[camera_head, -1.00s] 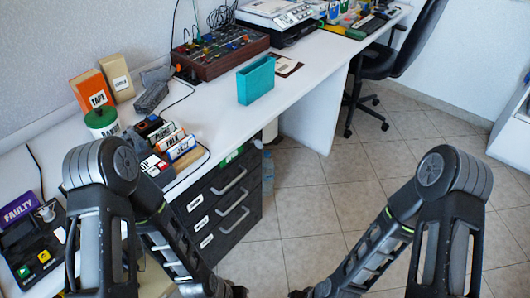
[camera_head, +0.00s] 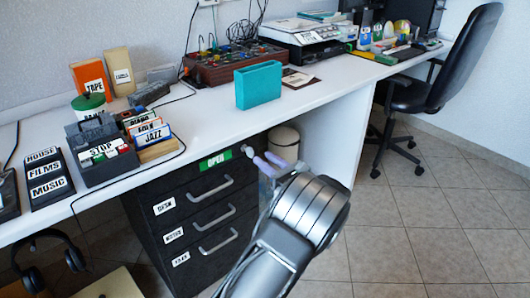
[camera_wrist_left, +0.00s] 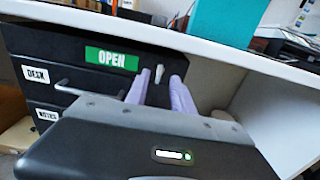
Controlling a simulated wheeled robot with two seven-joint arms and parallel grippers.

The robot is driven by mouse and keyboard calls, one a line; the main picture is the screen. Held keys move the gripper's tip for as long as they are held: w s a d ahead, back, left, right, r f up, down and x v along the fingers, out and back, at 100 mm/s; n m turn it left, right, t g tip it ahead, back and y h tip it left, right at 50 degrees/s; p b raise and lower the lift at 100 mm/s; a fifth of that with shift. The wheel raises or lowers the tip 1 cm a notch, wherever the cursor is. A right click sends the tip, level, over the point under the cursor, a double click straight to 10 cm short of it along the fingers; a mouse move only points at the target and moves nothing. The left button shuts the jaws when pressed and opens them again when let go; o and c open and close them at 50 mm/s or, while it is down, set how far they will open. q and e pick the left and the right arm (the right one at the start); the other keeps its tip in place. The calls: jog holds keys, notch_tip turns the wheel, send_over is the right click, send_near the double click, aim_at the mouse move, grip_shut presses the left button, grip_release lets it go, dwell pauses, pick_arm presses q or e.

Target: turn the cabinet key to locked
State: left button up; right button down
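The dark cabinet (camera_head: 190,205) stands under the desk with several handled drawers. A green OPEN label (camera_head: 215,160) is on its top front, and it also shows in the left wrist view (camera_wrist_left: 111,59). The pale key (camera_head: 249,151) sticks out right of the label; in the left wrist view the key (camera_wrist_left: 159,74) looks upright. My left gripper (camera_head: 268,164) is in front of the cabinet's upper right corner. Its lilac fingers (camera_wrist_left: 158,82) are apart, one on each side of the key in the wrist view, with no contact visible. My right gripper is out of view.
The white desk (camera_head: 330,95) overhangs the cabinet, its edge just above the key. A bin (camera_head: 284,143) stands right of the cabinet. A teal box (camera_head: 258,85) is on the desk above. Floor is free towards the black chair (camera_head: 440,90).

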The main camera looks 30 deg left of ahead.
aim_at(253, 152)
pick_arm(q)
jog(key=shift+d+f, duration=0.1)
jog(key=shift+w+a, duration=0.15)
jog(key=shift+a, duration=0.4)
jog(key=b+x, duration=0.2)
jog(key=x, duration=0.4)
jog(key=shift+f, duration=0.1)
jog(key=shift+w+a, duration=0.15)
jog(key=shift+a, duration=0.25)
jog(key=shift+c, duration=0.2)
grip_shut()
